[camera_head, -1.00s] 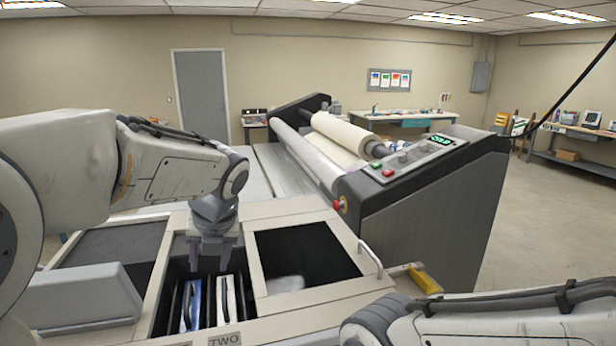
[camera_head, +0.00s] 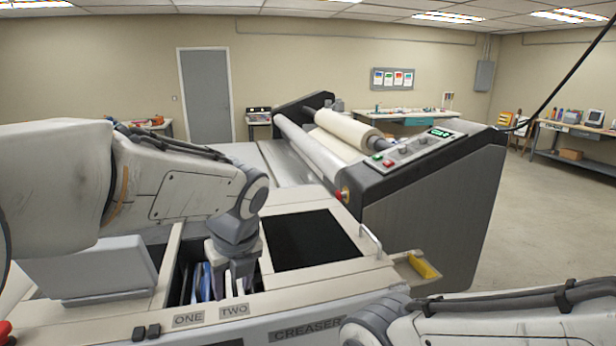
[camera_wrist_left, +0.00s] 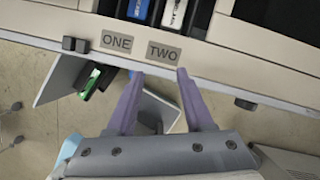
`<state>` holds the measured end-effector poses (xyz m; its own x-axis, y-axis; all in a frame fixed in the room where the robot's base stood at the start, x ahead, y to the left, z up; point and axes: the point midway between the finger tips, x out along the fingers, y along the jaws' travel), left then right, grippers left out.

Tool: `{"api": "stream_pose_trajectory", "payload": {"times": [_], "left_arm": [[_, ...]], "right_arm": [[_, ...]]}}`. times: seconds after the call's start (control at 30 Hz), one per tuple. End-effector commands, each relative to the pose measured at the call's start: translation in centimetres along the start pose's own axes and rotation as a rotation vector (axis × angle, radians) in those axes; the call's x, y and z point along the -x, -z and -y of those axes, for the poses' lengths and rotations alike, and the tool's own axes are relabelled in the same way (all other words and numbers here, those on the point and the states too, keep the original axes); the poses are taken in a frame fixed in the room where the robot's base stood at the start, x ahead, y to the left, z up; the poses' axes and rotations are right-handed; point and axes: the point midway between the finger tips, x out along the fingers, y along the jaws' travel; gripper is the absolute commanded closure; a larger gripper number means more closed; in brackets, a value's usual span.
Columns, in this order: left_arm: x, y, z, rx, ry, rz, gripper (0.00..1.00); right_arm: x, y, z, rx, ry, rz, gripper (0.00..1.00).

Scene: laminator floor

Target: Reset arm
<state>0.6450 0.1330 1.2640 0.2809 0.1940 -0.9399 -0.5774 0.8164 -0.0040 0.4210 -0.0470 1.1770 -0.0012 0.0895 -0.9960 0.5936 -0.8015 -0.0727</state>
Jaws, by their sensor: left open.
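My left gripper (camera_head: 236,278) hangs fingers down by the front of the slotted bay in the creaser table. Its fingertips are partly lost against the bay in the head view. In the left wrist view its two purple fingers (camera_wrist_left: 159,73) are spread with nothing between them, just below the TWO label (camera_wrist_left: 165,52). The ONE label (camera_wrist_left: 117,41) is beside it. A blue-edged item (camera_wrist_left: 138,10) and a white-edged item (camera_wrist_left: 174,14) stand in the slots above the labels. My right arm shows at the lower right; its gripper is out of view.
The laminator (camera_head: 430,215) with its white roll stands to the right. A dark recessed panel (camera_head: 312,240), a metal handle (camera_head: 371,240) and a yellow block (camera_head: 422,266) lie right of my left gripper. A raised grey box (camera_head: 88,268) is on the left.

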Motion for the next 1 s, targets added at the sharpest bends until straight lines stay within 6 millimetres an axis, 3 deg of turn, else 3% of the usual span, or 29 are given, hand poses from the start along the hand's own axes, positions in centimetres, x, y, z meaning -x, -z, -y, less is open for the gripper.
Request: {"api": "stream_pose_trajectory", "payload": {"times": [0.27, 0.5, 0.7, 0.83, 1.0], "left_arm": [[-2.4, 7.8, -0.1, 0.444, 0.021, -0.11, 0.48], [-5.1, 17.4, -1.7, 1.064, -0.062, -0.256, 0.48], [-7.1, 24.0, -4.0, 1.54, -0.204, -0.327, 0.48], [-7.8, 26.4, -5.2, 1.746, -0.281, -0.34, 0.48], [-8.1, 27.6, -6.0, 1.864, -0.33, -0.339, 0.48]], "right_arm": [[-2.6, -0.1, -0.2, 0.0, 0.0, 0.0, 0.53], [-5.5, -0.3, -0.4, 0.001, 0.0, 0.0, 0.53], [-7.4, -0.4, -0.5, 0.001, 0.0, 0.0, 0.53], [-8.1, -0.4, -0.6, 0.002, 0.0, 0.0, 0.53], [-8.3, -0.4, -0.6, 0.002, 0.0, 0.0, 0.53]]}}
